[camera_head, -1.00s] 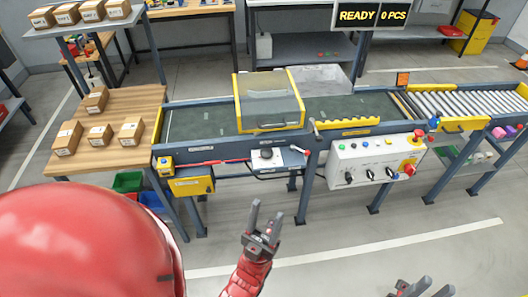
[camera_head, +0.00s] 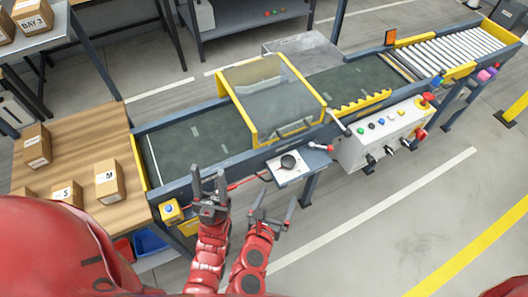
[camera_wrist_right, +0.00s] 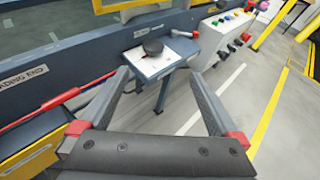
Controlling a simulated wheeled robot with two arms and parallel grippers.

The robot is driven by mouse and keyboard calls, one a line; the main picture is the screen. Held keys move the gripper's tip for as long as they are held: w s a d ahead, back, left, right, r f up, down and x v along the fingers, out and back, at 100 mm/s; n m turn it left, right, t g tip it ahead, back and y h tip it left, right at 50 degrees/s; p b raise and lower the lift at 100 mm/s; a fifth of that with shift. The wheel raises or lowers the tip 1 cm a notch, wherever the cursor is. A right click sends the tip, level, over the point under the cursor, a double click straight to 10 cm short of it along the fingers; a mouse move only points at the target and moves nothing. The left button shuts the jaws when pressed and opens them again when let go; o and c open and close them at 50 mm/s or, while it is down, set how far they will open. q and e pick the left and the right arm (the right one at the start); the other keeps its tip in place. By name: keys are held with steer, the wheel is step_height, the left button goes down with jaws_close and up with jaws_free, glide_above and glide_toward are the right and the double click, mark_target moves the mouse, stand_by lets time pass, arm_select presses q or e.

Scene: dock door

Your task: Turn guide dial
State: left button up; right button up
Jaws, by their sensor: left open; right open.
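My left gripper (camera_head: 208,184) is open and empty, further left, near the conveyor's front edge. Nothing hides the dial.
A red-tipped lever (camera_head: 321,147) stands beside the dial panel. A white control box (camera_head: 385,135) with buttons and knobs is to the right. A yellow-framed clear guard (camera_head: 270,95) spans the belt. Boxes stand on the wooden table (camera_head: 75,150). The floor at right is open.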

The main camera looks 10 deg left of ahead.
steer(key=a, duration=0.1)
steer(key=p, duration=0.3)
glide_toward(287, 164)
steer(key=x, duration=0.7)
steer(key=shift+w, duration=0.3)
steer(key=shift+w+d+f+y, duration=0.2)
steer(key=shift+w+f+y, duration=0.1)
steer(key=shift+w+f, duration=0.25)
steer(key=shift+w+r, duration=0.1)
steer(key=c, duration=1.4)
steer(key=shift+o, duration=0.2)
steer(key=shift+p, duration=0.3)
